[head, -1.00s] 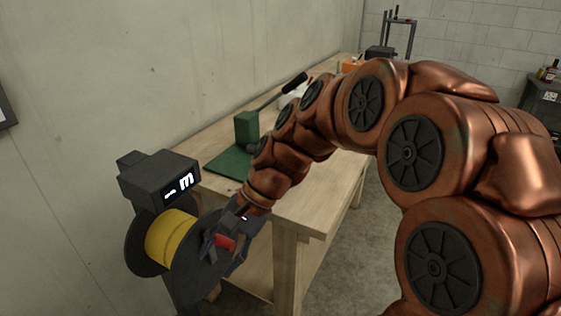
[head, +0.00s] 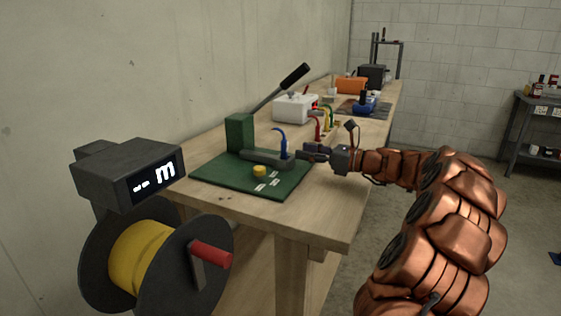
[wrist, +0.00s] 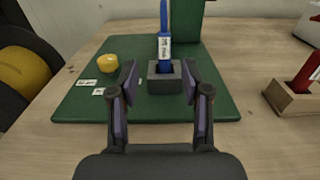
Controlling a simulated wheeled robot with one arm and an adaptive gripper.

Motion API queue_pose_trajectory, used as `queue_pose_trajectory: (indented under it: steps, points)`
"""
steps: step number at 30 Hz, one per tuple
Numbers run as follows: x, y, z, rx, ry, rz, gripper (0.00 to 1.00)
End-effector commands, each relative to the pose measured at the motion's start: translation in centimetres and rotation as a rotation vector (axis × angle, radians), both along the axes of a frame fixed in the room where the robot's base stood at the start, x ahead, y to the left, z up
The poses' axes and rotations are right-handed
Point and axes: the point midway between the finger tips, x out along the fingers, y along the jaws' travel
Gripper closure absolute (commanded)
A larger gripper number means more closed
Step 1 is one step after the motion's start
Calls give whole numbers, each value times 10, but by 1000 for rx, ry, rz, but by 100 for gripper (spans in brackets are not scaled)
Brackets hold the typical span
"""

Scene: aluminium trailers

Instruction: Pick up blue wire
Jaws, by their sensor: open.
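The blue wire (head: 283,145) stands upright on the green board, its top curving over to the left. In the wrist view the blue wire (wrist: 165,38) carries a white label, and its lower end sits in a small dark square holder (wrist: 165,78). My gripper (head: 308,151) is just right of the blue wire in the head view. In the wrist view my gripper (wrist: 159,85) is open, with one finger on each side of the holder and the wire between and beyond the fingertips. I cannot tell whether the fingers touch the holder.
The green board (head: 225,183) carries a yellow piece (head: 259,170), white labels and a dark-handled lever (head: 285,85). Red, green and yellow wires (head: 325,120) stand farther back near a white box (head: 295,108). A yellow spool (head: 140,255) is at the near left.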

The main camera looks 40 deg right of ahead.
Motion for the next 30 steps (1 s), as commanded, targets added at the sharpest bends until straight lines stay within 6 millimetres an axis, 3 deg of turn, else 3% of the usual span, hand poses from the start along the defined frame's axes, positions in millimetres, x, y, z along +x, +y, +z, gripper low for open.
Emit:
queue_pose_trajectory:
  steps: [11,21,30]
  points:
    - [25,10,0,8,-1,-9,52]
    - [61,31,3,7,0,-5,52]
    - [68,35,5,8,-2,-6,52]
